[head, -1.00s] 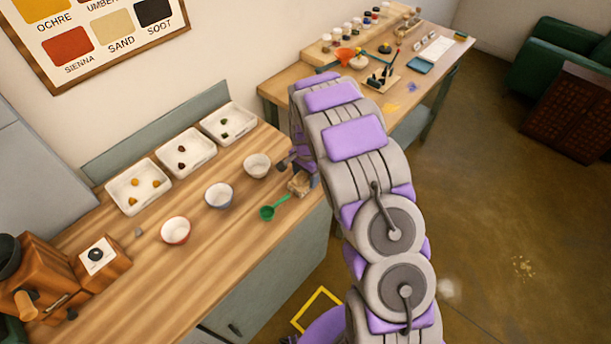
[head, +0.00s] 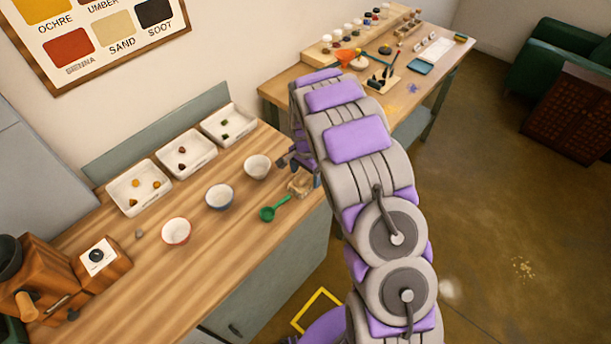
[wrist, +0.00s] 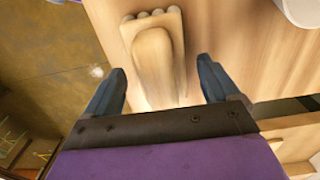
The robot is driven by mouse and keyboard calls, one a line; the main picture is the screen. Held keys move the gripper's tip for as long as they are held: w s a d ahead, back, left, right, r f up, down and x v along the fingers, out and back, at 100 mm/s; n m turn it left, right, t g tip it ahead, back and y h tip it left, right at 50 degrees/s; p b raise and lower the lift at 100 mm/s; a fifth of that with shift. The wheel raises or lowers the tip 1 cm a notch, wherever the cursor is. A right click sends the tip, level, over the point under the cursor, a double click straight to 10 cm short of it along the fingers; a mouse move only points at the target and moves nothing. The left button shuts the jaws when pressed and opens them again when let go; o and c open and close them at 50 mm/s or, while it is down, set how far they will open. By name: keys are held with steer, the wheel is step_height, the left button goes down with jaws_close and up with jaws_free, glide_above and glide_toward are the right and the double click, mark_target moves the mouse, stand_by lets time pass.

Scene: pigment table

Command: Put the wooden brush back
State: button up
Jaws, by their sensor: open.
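A pale wooden piece, which looks like the wooden brush (wrist: 155,55), lies on the wood counter in the wrist view. It has a smooth rounded body and a row of rounded lobes at its far end. It also shows in the head view (head: 300,186) near the counter's right front edge, partly hidden by my arm. My gripper (wrist: 163,88) is open. Its dark blue fingers stand apart on either side of the line of the brush, whose near end reaches the gap between them. I cannot tell how far above it they are. The gripper is mostly hidden in the head view.
A green scoop (head: 272,209) and a white bowl (head: 257,167) are close by on the counter (head: 150,275). Two more bowls and white trays (head: 187,153) stand further left. A second table (head: 285,82) behind my arm holds jars, an orange funnel and a tool stand.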

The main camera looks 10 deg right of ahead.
mark_target(306, 172)
step_height(306, 172, up, 10)
steer(key=shift+r+p, duration=0.1)
steer(key=shift+p, duration=0.5)
steer(key=shift+s+r, duration=0.1)
steer(key=shift+r, duration=0.1)
steer(key=s+d+r+n, duration=0.1)
steer(key=s+r+n, duration=0.1)
steer(key=s+r, duration=0.75)
steer(key=s+r+n, duration=0.2)
steer(key=s+n, duration=0.1)
steer(key=s, duration=0.8)
steer(key=s+r+n+g, duration=0.1)
steer(key=s+r+n, duration=0.1)
steer(key=s, duration=0.8)
steer(key=s+a+r+n, duration=0.1)
steer(key=s+r+n, duration=0.1)
steer(key=s, duration=0.9)
steer(key=shift+s+r+n+g, duration=0.2)
steer(key=shift+s+n+g, duration=0.15)
steer(key=shift+n, duration=0.55)
steer(key=shift+w+a, duration=0.1)
steer(key=shift+f+b, duration=1)
steer(key=shift+f, duration=0.05)
